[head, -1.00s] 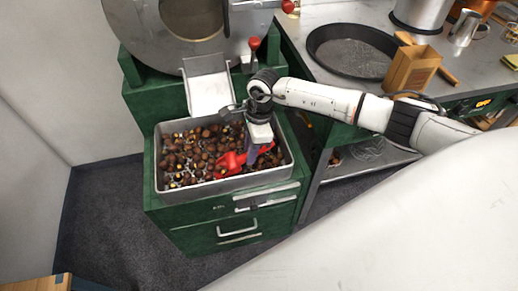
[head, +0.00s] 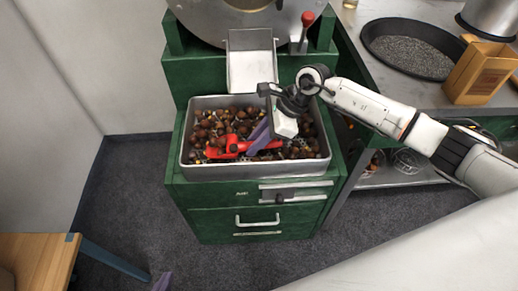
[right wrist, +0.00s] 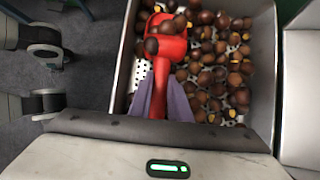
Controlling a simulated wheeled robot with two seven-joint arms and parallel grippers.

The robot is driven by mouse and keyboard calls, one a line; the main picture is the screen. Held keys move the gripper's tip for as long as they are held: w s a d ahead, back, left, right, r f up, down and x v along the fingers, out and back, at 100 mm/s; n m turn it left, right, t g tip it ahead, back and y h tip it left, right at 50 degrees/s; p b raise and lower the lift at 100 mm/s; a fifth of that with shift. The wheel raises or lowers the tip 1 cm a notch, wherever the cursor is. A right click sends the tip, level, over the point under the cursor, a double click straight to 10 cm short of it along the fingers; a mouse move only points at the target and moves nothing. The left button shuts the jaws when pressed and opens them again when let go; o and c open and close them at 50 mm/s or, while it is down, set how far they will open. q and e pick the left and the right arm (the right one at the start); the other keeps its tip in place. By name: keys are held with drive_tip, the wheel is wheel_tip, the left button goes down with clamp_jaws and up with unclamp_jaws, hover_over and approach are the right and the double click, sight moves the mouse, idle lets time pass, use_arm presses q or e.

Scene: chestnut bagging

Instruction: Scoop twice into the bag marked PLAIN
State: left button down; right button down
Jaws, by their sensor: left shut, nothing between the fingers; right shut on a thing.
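A red scoop (head: 230,149) lies low among chestnuts (head: 213,122) in the metal tray (head: 183,163). My right gripper (head: 258,141) is shut on the scoop's handle, with its fingers down in the tray. In the right wrist view the purple fingers (right wrist: 156,102) clasp the red handle, and the scoop (right wrist: 172,52) has a few chestnuts in or against its bowl. A brown paper bag (head: 477,75) stands open on the counter at the right; its marking is not legible.
The tray sits on a green cabinet (head: 215,222), under a metal chute (head: 250,68) of the roaster (head: 220,20). A dark round pan (head: 408,50) lies beside the bag on the steel counter. A wooden table (head: 35,262) stands at lower left.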

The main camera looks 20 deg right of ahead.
drive_tip(key=r, duration=0.1)
drive_tip(key=d+r+p, duration=0.1)
drive_tip(key=r, duration=0.1)
drive_tip(key=shift+s, duration=0.15)
drive_tip(key=shift+p+v, duration=0.55)
drive_tip(key=shift+v, duration=0.25)
drive_tip(key=shift+d+r, duration=0.15)
drive_tip(key=shift+r, duration=0.5)
drive_tip(key=shift+s+d+r+y, duration=0.1)
drive_tip(key=shift+d+r+y, duration=0.05)
drive_tip(key=shift+r+y, duration=0.3)
